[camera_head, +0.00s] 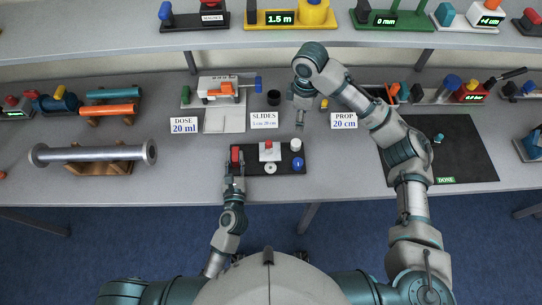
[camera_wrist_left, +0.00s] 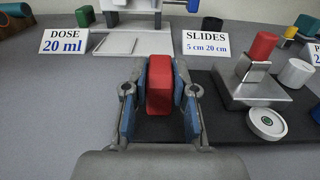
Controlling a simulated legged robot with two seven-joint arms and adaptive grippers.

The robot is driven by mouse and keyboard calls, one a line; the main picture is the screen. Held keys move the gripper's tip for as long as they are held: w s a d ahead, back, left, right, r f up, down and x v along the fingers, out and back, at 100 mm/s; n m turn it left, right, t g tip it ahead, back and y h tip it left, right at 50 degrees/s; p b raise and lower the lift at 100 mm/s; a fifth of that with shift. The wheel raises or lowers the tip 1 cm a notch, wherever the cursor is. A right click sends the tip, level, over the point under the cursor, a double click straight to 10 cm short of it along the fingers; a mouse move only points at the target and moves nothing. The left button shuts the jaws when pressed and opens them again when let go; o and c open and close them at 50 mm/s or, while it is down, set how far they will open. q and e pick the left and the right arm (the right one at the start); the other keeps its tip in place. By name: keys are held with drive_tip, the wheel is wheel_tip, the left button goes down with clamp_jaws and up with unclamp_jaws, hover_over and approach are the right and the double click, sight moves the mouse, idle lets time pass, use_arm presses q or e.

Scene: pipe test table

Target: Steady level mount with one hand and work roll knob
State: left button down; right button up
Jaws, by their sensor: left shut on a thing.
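The level mount is a low black base (camera_head: 285,155) carrying a metal block with a red top (camera_head: 268,148), a white knob (camera_head: 296,145), a blue knob (camera_head: 298,162) and a round white disc (camera_head: 270,168). A red block (camera_head: 237,155) stands at its left end. My left gripper (camera_head: 236,165) is shut on this red block; in the left wrist view the red block (camera_wrist_left: 160,85) is between its blue pads. The white knob (camera_wrist_left: 296,73) and disc (camera_wrist_left: 266,123) also show there. My right gripper (camera_head: 301,112) hangs behind the base, apart from the knobs; its jaw state is unclear.
Signs reading DOSE (camera_head: 184,125), SLIDES (camera_head: 264,120) and PROP (camera_head: 344,120) stand behind the mount. A metal pipe (camera_head: 95,153) rests on a wooden cradle at left. A black mat (camera_head: 450,150) marked DONE lies at right. The table's front edge is close.

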use_arm(q)
drive_tip(key=c, duration=0.8)
unclamp_jaws()
drive_tip(key=shift+c, duration=0.2)
